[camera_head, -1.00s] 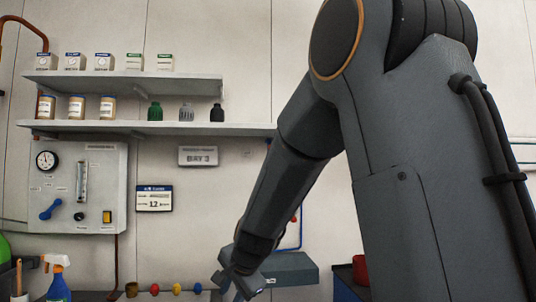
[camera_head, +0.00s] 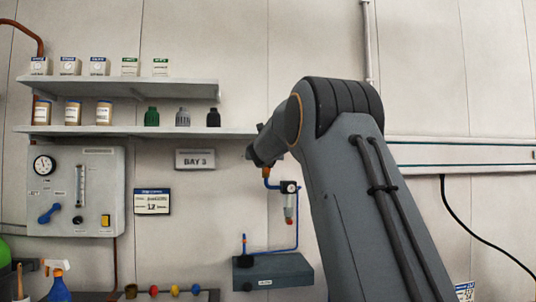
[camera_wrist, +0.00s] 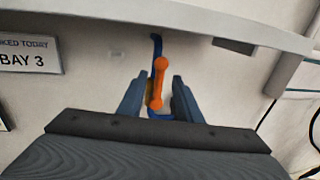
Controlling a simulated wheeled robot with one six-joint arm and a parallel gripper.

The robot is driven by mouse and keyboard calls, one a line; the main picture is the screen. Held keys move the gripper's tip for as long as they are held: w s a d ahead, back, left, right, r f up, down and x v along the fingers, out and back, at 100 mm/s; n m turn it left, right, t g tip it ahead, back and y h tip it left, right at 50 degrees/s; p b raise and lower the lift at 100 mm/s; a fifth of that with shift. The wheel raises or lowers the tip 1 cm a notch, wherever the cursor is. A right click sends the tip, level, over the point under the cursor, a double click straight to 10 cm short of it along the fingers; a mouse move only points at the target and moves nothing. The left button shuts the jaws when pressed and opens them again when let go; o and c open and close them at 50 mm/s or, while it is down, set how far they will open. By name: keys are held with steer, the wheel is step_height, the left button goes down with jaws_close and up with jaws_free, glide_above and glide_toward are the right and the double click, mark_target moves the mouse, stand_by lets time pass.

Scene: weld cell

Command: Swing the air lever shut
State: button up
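The air lever (camera_wrist: 157,82) is an orange bar with rounded ends on a blue pipe (camera_wrist: 154,48) at the wall. In the wrist view it stands nearly upright, leaning slightly. My gripper (camera_wrist: 159,84) is open, with one finger on each side of the lever in the picture. Gaps show on both sides; I cannot tell whether the lever is at fingertip depth. In the head view a small orange part (camera_head: 266,172) on the blue pipe shows just below my gripper (camera_head: 252,152), whose fingers are unclear there.
A shelf (camera_head: 140,131) runs close above the lever; its underside (camera_wrist: 220,24) crosses the top of the wrist view. A regulator with a hanging bowl (camera_head: 289,205) is to the right. A grey box (camera_head: 285,272) sits below. A BAY 3 sign (camera_head: 195,159) is to the left.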

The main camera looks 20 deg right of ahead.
steer(key=shift+p+x, duration=1.65)
steer(key=shift+x, duration=1.1)
steer(key=shift+c, duration=0.5)
jaws_close()
steer(key=shift+d, duration=0.1)
